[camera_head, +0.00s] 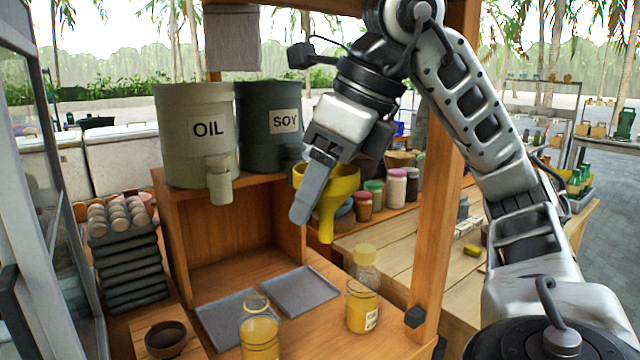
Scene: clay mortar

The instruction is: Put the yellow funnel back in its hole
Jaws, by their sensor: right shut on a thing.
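The yellow funnel (332,205) hangs in the air, wide mouth up and spout down, in front of the wooden shelf. My right gripper (307,195) comes down from above and is shut on the funnel's rim. One grey finger shows outside the funnel's left side; the other is mostly hidden. I cannot make out the funnel's hole in this view. My left gripper is not in view.
The OIL drum (183,120) and SOY drum (260,122) stand on the shelf behind. Below are two grey trays (302,290), a capped oil bottle (362,308) and another bottle (259,338). A wooden post (436,210) stands right; egg trays (130,268) are left.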

